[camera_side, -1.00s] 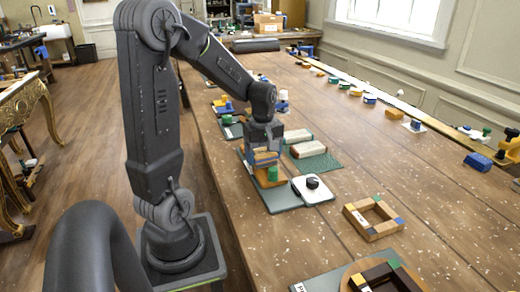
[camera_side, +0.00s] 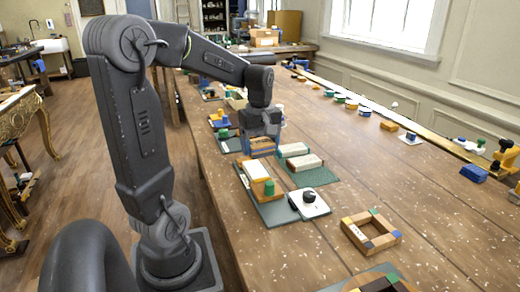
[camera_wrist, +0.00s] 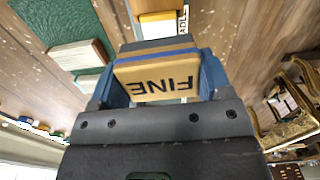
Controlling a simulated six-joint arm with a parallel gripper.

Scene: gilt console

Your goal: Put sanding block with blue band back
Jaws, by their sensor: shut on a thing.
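My gripper (camera_side: 262,147) is shut on a tan sanding block marked FINE (camera_wrist: 158,80), held between its blue fingers in the wrist view. The block's orange side shows under the gripper in the side view (camera_side: 263,154).
A wooden frame (camera_side: 370,235) lies closer. Several small items line the far right edge.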

